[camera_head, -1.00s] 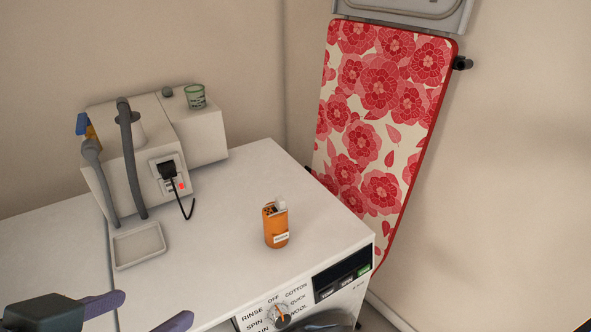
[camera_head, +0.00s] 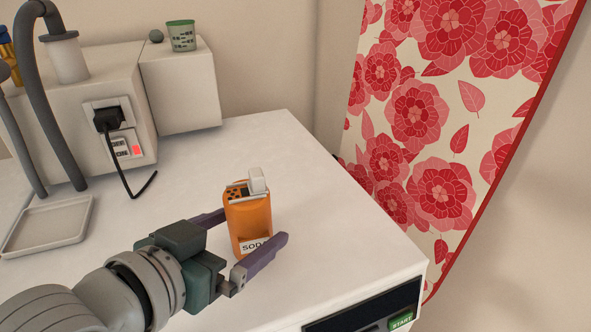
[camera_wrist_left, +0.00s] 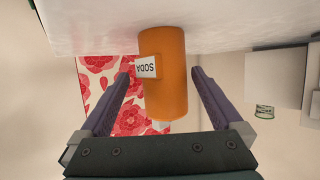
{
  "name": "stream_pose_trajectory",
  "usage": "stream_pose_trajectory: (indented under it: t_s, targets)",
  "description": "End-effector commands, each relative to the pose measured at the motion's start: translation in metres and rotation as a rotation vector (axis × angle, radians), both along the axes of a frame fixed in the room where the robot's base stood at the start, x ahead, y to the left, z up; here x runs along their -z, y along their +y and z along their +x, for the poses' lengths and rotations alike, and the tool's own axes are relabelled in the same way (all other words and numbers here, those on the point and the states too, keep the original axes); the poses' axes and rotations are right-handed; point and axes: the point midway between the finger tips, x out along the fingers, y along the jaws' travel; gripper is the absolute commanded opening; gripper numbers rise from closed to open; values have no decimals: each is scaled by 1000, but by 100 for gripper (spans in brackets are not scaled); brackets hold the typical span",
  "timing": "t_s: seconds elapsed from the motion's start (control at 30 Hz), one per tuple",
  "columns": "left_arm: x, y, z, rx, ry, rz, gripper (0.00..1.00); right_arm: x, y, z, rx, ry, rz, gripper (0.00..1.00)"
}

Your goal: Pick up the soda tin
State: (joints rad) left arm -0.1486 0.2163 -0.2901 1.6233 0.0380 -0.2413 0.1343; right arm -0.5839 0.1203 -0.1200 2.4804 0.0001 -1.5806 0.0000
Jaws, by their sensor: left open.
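The soda tin (camera_head: 249,219) is an orange can with a white SODA label and a black-and-white top. It stands upright on the white washing machine top (camera_head: 320,240). My left gripper (camera_head: 245,238) is open, its purple fingers reaching to either side of the tin. In the left wrist view the tin (camera_wrist_left: 163,80) appears upside down between the two fingers (camera_wrist_left: 160,95), with gaps visible on both sides. My right gripper is not in view.
A white box unit with grey hoses and a plugged black cord (camera_head: 108,120) stands at the back left. A green cup (camera_head: 181,36) sits on it. A shallow tray (camera_head: 48,226) lies at left. A floral ironing board (camera_head: 430,120) leans beyond the right edge.

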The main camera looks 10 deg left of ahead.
Motion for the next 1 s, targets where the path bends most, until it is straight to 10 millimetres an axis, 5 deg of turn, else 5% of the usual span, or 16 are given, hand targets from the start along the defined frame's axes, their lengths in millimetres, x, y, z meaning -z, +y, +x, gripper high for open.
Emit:
stream_pose_trajectory:
  t_s: [0.4,0.7,1.0]
  targets:
    - [19,-7,47,0,1,0,100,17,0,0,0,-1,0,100]
    - [20,-9,52,1,1,0,100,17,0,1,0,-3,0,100]
    - [20,-9,52,0,1,0,68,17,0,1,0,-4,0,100]
